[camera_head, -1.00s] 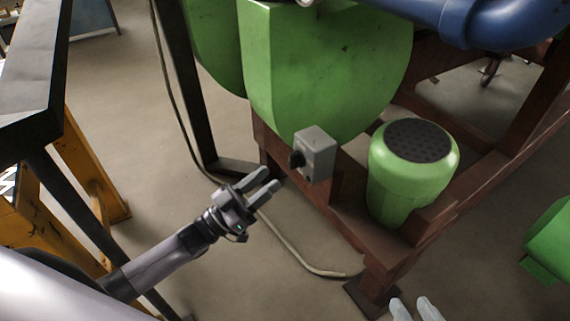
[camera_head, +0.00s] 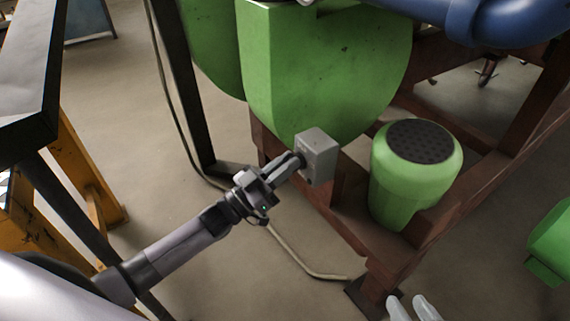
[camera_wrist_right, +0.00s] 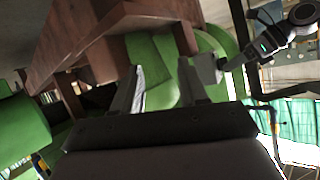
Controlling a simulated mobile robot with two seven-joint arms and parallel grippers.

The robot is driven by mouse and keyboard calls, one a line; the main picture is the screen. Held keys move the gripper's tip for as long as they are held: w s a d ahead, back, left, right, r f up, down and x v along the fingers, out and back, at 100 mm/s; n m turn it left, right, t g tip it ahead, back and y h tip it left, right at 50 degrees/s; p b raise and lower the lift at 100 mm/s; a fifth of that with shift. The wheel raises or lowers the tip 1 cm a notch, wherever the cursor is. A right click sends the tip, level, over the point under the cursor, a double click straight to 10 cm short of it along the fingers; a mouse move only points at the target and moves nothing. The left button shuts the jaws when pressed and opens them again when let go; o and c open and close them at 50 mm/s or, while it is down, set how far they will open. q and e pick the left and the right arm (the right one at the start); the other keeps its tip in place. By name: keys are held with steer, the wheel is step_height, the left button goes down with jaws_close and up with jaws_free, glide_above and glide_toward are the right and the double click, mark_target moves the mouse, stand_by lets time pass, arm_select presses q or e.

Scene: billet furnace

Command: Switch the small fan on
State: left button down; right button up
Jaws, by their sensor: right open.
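The grey switch box (camera_head: 320,158) sits on the rusty frame below the large green housing. Its dark knob (camera_head: 302,157) faces left and is mostly hidden by the fingers of my left gripper (camera_head: 294,161). These fingers are close together with the knob between their tips. My right gripper (camera_head: 413,309) is at the bottom edge of the head view, open and empty, away from the box. The switch box (camera_wrist_right: 207,68) also shows in the right wrist view, with my left gripper at it. I cannot tell which machine part is the small fan.
A green cylinder with a dark perforated top (camera_head: 425,141) stands on the rusty frame (camera_head: 345,217) right of the box. A large green housing (camera_head: 320,75) rises behind it. A loose cable (camera_head: 300,262) lies on the floor. A yellow stand (camera_head: 88,170) is at left.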

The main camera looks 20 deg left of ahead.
arm_select(q)
steer(key=shift+f+m+h, duration=0.1)
steer(key=shift+m+h, duration=0.2)
steer(key=shift+m, duration=0.3)
arm_select(e)
steer(key=shift+f, duration=0.15)
arm_select(q)
steer(key=m+g+h, duration=0.1)
steer(key=m, duration=0.3)
steer(key=m+g+h+b, duration=0.1)
steer(key=m+g, duration=0.1)
steer(key=m, duration=0.2)
steer(key=shift+s+d+g, duration=0.15)
steer(key=shift+g, duration=0.15)
steer(key=m+g, duration=0.2)
steer(key=m, duration=0.2)
steer(key=shift+h, duration=0.4)
steer(key=shift+d+f+m+g, duration=0.15)
steer(key=shift+m+g, duration=0.45)
steer(key=shift+m, duration=0.9)
arm_select(e)
steer(key=shift+w+a+y, duration=0.2)
steer(key=shift+a+y, duration=0.2)
steer(key=shift+a, duration=0.1)
arm_select(q)
steer(key=shift+s, duration=0.1)
steer(key=c, duration=1.2)
jaws_free()
